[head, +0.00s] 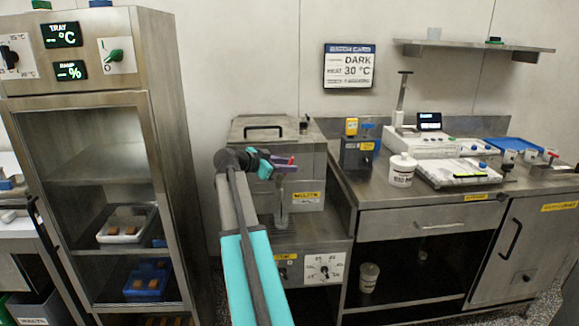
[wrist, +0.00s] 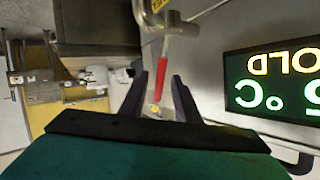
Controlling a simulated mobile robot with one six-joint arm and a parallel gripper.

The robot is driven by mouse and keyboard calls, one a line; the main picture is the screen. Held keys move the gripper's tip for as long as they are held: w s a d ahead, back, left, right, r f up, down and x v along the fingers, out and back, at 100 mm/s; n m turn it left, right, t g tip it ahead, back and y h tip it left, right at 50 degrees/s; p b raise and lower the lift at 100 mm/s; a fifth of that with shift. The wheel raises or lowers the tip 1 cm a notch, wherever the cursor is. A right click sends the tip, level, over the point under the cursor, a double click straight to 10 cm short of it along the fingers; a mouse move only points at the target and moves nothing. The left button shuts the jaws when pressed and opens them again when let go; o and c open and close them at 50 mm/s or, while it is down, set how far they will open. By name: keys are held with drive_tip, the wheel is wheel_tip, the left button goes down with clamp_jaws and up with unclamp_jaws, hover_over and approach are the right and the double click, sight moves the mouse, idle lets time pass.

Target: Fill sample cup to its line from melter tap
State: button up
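The steel melter (head: 308,165) stands at the centre of the head view, with a red-handled tap (head: 291,160) on its front. In the wrist view the red tap handle (wrist: 161,78) points in between my fingers. My gripper (head: 276,164) is at the tap; its two dark fingers (wrist: 158,92) stand apart on either side of the handle, and I see no clear contact. A white labelled cup (head: 402,171) stands upright on the bench to the right; its fill line cannot be made out. A small yellowish patch shows between the fingers, too unclear to name.
Another pale cup (head: 368,277) stands on the shelf under the bench. A blue box (head: 358,153), a white instrument (head: 440,143) and a blue tray (head: 512,146) occupy the bench. A tall glass-fronted cabinet (head: 95,170) stands left. A lit display (wrist: 280,85) is close beside my gripper.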

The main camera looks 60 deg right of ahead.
drive_tip(key=v, duration=1.2)
drive_tip(key=shift+w+a, duration=0.1)
